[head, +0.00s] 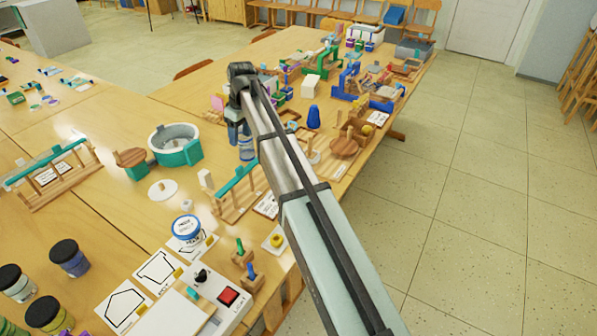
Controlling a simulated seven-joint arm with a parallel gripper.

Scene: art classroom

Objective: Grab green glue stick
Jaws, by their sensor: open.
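My arm reaches from the lower right up to the table's middle, and its dark wrist bends down there. My gripper (240,140) seems to be the pair of bluish upright parts below the wrist, open, with nothing seen between them. A small green stick (240,245) stands upright in a wooden block (243,258) near the front edge, nearer the camera than the gripper and apart from it. I cannot tell for sure that it is the glue stick. Other small green items (15,97) lie on the far left table, too small to identify.
A blue stick in a block (250,272), a white box with a red button (228,296) and a white-blue tub (187,228) are near the green stick. Dark-lidded jars (69,257) stand lower left. A teal-white round container (175,145) is left of the gripper. Crowded clutter fills the far table.

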